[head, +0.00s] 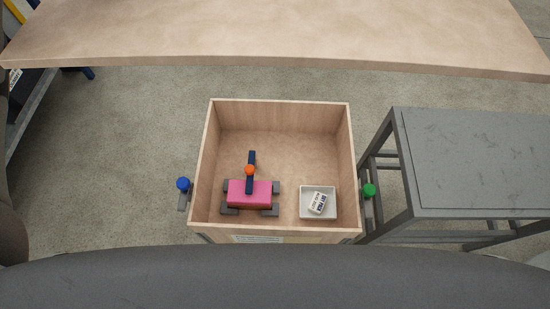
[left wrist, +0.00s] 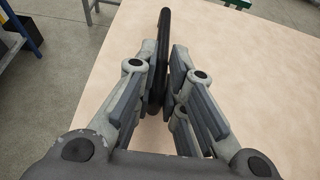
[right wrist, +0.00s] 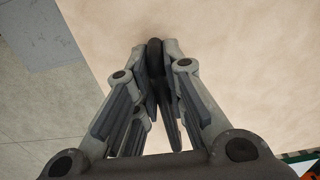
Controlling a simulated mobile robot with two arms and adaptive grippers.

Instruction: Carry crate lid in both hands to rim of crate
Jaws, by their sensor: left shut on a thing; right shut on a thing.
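The open wooden crate (head: 207,165) stands on the floor in the middle of the head view. A wide pale wooden board, which looks like the crate lid (head: 275,35), spans the top of that view, apart from the crate's rim in the picture. My left gripper (left wrist: 163,85) is shut on a black upright handle (left wrist: 164,25) above the pale board. My right gripper (right wrist: 155,75) is shut on a similar black handle (right wrist: 154,50). Neither gripper shows in the head view. How the handles join the board is hidden.
Inside the crate are a pink block (head: 249,194) with dark feet and a blue bar, and a white tray (head: 318,214) holding a labelled packet. Blue (head: 183,184) and green (head: 369,190) knobs flank the crate. A grey table (head: 475,155) stands close on the right.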

